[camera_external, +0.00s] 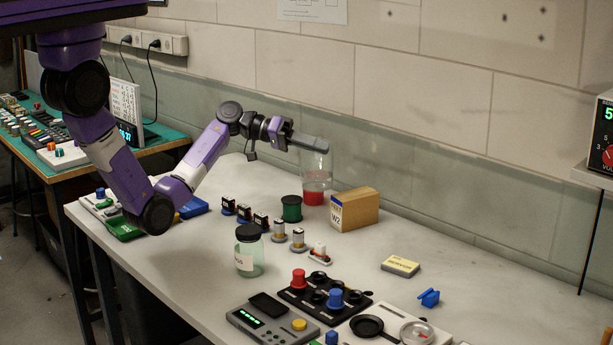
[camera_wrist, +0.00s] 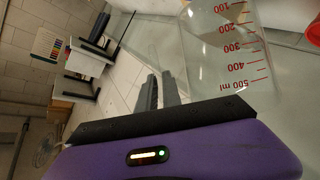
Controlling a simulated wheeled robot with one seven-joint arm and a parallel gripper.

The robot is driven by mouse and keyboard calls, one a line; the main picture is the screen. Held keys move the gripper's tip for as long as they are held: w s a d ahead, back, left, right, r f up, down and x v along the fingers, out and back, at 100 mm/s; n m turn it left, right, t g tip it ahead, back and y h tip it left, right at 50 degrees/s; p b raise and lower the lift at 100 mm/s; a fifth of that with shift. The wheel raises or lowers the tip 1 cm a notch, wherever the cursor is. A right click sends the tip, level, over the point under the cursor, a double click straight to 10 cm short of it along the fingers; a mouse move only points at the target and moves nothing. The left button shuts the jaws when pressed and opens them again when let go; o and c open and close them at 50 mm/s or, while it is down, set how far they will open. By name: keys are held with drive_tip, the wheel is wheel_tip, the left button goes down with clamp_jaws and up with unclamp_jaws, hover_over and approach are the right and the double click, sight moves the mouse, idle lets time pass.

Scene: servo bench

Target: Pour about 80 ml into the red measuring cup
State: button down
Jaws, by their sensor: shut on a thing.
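My gripper (camera_external: 308,142) points right and is shut on a clear beaker (camera_external: 317,163) near its top. The beaker looks roughly upright, above or in front of the red measuring cup (camera_external: 313,198); the gap between them cannot be judged. In the wrist view, the fingers (camera_wrist: 158,92) are close together beside the beaker (camera_wrist: 225,55), which has red marks from 100 to 500 ml. How much liquid it holds is unclear. A red rim, likely the cup, shows at the top right of the wrist view (camera_wrist: 313,34).
A cardboard box (camera_external: 357,209) marked W2 stands right of the cup, and a green spool (camera_external: 291,209) to its left. A black-lidded jar (camera_external: 248,256), small parts and a control panel (camera_external: 322,296) lie nearer the front. The wall is close behind.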

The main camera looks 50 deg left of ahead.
drive_tip(key=shift+w+a+r+n+h+p, duration=0.15)
drive_tip(key=shift+w+a+r+n+p, duration=0.1)
drive_tip(key=shift+r+n+p, duration=0.15)
drive_tip(key=shift+w+a+r+n+h+p, duration=0.2)
drive_tip(key=shift+r+n+p, duration=0.1)
drive_tip(key=shift+r+p, duration=0.15)
drive_tip(key=shift+r, duration=0.1)
drive_tip(key=shift+w+a+n+h, duration=0.35)
drive_tip(key=shift+w+a+n, duration=0.1)
drive_tip(key=shift+a+n, duration=0.25)
drive_tip(key=shift+w+a+n+h, duration=0.3)
drive_tip(key=shift+w+a+n, duration=0.15)
drive_tip(key=shift+n, duration=0.35)
idle(2.5)
drive_tip(key=s+d+m+y, duration=0.1)
drive_tip(key=s+d+m, duration=0.1)
drive_tip(key=m, duration=0.1)
drive_tip(key=shift+d, duration=0.2)
drive_tip(key=shift+s+d+f+m+y+b, duration=0.2)
drive_tip(key=shift+f+m+y+b, duration=0.05)
drive_tip(key=shift+f+b, duration=0.25)
drive_tip(key=shift+s+d+f+m+y+b, duration=0.15)
drive_tip(key=shift+d+f+m+y+b, duration=0.1)
drive_tip(key=shift+f+b, duration=0.25)
drive_tip(key=shift+s+d+r+m, duration=0.1)
drive_tip(key=shift+s+m, duration=0.05)
drive_tip(key=shift+m, duration=0.15)
drive_tip(key=shift+s+d, duration=0.1)
idle(0.7)
